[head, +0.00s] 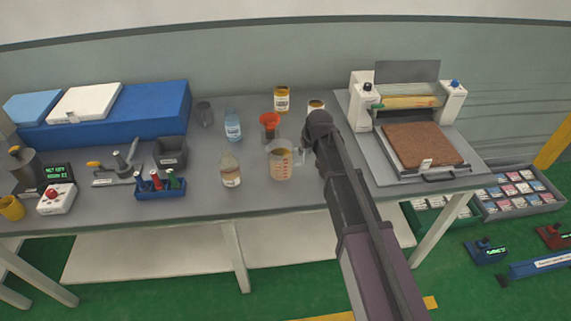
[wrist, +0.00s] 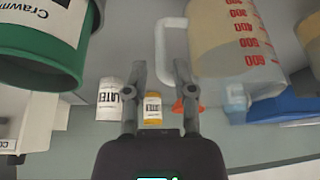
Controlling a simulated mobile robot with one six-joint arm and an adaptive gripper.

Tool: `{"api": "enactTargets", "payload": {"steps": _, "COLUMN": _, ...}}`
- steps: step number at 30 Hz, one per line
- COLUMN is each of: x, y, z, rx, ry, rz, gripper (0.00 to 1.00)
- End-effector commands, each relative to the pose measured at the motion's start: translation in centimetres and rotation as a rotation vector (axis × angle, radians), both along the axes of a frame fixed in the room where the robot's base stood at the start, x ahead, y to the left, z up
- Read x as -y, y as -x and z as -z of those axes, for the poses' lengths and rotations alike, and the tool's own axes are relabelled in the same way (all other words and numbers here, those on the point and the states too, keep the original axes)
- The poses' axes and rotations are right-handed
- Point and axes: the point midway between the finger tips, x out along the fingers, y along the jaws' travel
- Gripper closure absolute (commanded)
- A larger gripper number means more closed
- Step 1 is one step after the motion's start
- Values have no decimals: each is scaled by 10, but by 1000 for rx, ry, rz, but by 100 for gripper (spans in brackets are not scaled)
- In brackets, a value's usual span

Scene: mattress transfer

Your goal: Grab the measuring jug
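The measuring jug (head: 281,165) is clear with red markings and stands upright on the grey table. In the wrist view the jug (wrist: 235,45) fills the upper right, with its pale handle (wrist: 161,42) pointing left. My gripper (wrist: 160,66) is open, its two fingers spread apart. The handle's outer bar appears between the fingertips in that view; I cannot tell whether it is touched or how deep it sits between them. In the head view my arm reaches in from the lower right and ends just right of the jug, hiding the fingers.
A glass bottle (head: 230,170) stands left of the jug. An orange funnel (head: 269,126), a blue bottle (head: 233,126) and a yellow-labelled container (head: 282,99) stand behind. A press-like machine (head: 412,115) is at right. A green container (wrist: 40,50) is close in the wrist view's upper left.

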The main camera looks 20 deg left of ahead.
Motion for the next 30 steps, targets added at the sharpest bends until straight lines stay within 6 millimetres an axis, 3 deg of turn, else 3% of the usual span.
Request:
{"api": "enactTargets", "payload": {"steps": 11, "x": -1, "y": -1, "z": 3, "rx": 0, "ry": 0, "rz": 0, "gripper": 66}}
{"api": "enactTargets", "payload": {"steps": 30, "x": -14, "y": -13, "z": 47, "rx": 0, "ry": 0, "rz": -1, "gripper": 66}}
